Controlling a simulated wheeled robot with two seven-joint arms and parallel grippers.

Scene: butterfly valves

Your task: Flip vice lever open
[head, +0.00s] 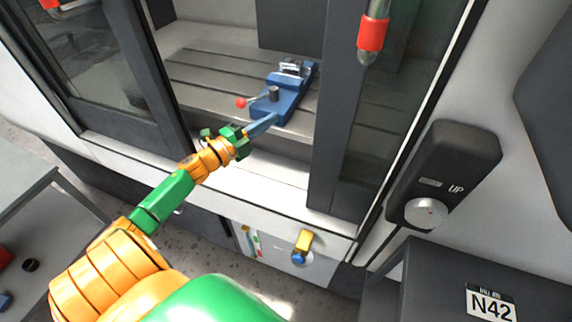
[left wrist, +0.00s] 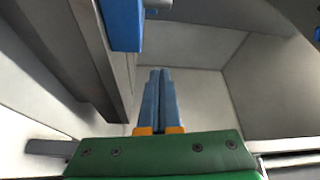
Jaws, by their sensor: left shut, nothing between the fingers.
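The blue vice (head: 284,98) sits on the slotted metal bed inside the machine in the head view. Its lever ends in a red ball (head: 241,102) that sticks out to the left. My left gripper (head: 272,119) reaches in through the door opening, with its blue-grey fingers shut and empty by the near end of the vice. In the left wrist view the two fingers (left wrist: 158,76) lie together with nothing between them. A blue block, apparently part of the vice (left wrist: 124,26), hangs in at the top; the lever ball is not in that view. My right gripper is out of view.
Dark door frames (head: 335,130) stand on both sides of the opening, and a white sill (head: 270,170) runs below it. A yellow-handled valve (head: 303,242) is on the panel underneath. A dark control box (head: 443,170) is at the right.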

